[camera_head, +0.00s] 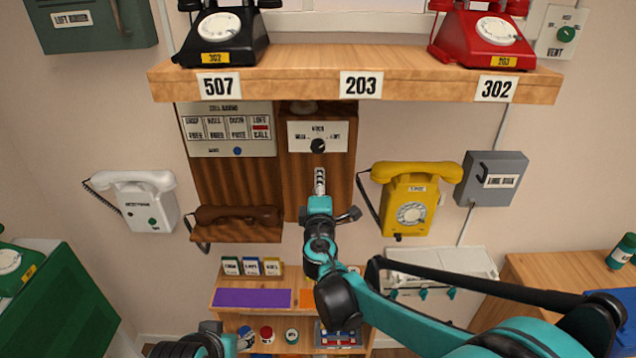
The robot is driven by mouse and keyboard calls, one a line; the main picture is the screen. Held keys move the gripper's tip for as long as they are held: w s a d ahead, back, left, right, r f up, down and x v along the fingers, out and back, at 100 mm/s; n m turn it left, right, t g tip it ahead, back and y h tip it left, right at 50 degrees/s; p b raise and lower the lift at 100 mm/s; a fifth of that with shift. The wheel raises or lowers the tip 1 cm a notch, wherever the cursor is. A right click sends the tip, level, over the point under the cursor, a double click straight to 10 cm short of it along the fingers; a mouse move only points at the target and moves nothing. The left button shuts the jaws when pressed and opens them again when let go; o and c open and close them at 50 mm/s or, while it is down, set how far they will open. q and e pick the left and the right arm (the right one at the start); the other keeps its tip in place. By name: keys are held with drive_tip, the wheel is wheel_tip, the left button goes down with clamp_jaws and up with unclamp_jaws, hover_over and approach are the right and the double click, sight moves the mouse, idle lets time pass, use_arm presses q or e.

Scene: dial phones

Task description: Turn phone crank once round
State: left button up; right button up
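A wooden wall panel (270,180) carries a white plate with a black knob (318,145). A brown handset (238,214) lies on a ledge at its lower left. I cannot make out a crank on the panel; my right gripper and wrist cover its lower right part. My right gripper (320,181) points up, its narrow silver end just below the knob plate. I cannot tell whether it touches anything or whether its fingers are apart. Parts of my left arm show at the bottom edge; its fingers are not seen.
A white wall phone (137,200) hangs to the left, a yellow phone (410,198) and a grey box (494,178) to the right. A wooden shelf (420,80) with black and red phones juts out above. A low cabinet (222,298) with small containers stands below.

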idle(0.4)
drive_tip(key=s, duration=0.7)
drive_tip(key=shift+p, duration=0.3)
drive_tip(key=s+d+f+m+g+h+b, duration=0.25)
drive_tip(key=s+d+f+m, duration=0.3)
drive_tip(key=d, duration=0.35)
drive_tip(key=s+d+f+m+g+h+b, duration=0.15)
drive_tip(key=s+d+f+m+g, duration=0.35)
drive_tip(key=d, duration=0.5)
drive_tip(key=s+f+m+g+y, duration=0.1)
drive_tip(key=s+f+m+y, duration=0.1)
drive_tip(key=s, duration=0.6)
drive_tip(key=s+a+f+m+g+y+b, duration=0.1)
drive_tip(key=s+f+m+g+y, duration=0.1)
drive_tip(key=s+f+m, duration=0.3)
wheel_tip(320, 180, down, 2)
drive_tip(key=s, duration=0.2)
drive_tip(key=shift+s+a+b, duration=0.3)
drive_tip(key=shift+s, duration=0.1)
drive_tip(key=shift+f+m, duration=0.1)
drive_tip(key=shift+m, duration=0.15)
